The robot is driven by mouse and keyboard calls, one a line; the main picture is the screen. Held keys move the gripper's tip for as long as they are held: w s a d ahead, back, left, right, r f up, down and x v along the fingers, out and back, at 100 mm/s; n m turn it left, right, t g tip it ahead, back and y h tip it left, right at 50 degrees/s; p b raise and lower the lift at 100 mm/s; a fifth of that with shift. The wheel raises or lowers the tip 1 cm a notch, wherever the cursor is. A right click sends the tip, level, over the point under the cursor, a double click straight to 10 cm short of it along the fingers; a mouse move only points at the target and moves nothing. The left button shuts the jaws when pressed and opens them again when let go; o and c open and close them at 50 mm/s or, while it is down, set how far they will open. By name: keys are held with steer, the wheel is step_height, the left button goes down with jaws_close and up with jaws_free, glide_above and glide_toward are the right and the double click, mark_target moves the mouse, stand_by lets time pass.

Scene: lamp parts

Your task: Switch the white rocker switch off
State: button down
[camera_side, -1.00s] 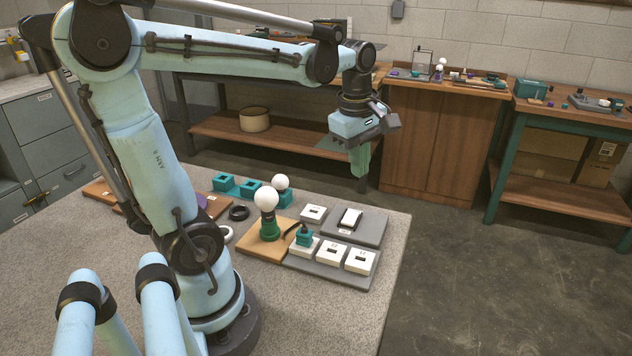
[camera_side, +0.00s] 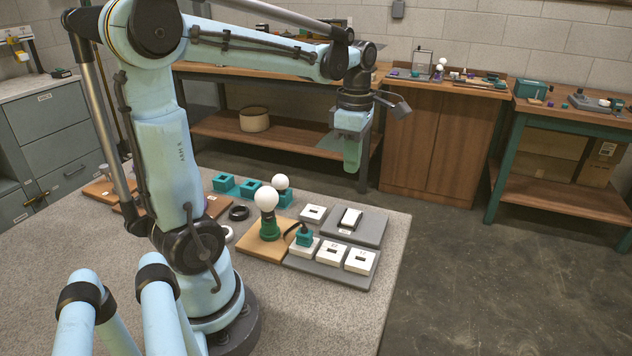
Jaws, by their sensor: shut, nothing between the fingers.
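The white rocker switch (camera_side: 350,218) sits in a dark frame on a grey plate (camera_side: 372,229) near the far right part of the table. Which way its rocker is tilted is too small to tell. My gripper (camera_side: 352,168) points down above the switch, high over the table. Its green fingers are shut and hold nothing. It is apart from the switch.
A white bulb (camera_side: 266,199) stands in a green holder on a wooden board (camera_side: 250,243), left of the switch. White sockets (camera_side: 361,260) sit on a nearer grey plate, one with a teal plug (camera_side: 304,238). A smaller bulb (camera_side: 281,182) stands further back. A black ring (camera_side: 239,213) lies on the table.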

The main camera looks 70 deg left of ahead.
mark_target(348, 221)
step_height(348, 221, down, 13)
steer(key=shift+r, duration=0.2)
steer(key=shift+f, duration=0.15)
stand_by(0.5)
steer(key=shift+f, duration=0.15)
steer(key=shift+w+a, duration=0.1)
steer(key=shift+w+a+r, duration=0.35)
steer(key=shift+r, duration=0.05)
stand_by(0.5)
step_height(348, 221, up, 14)
steer(key=s+d, duration=0.2)
stand_by(0.5)
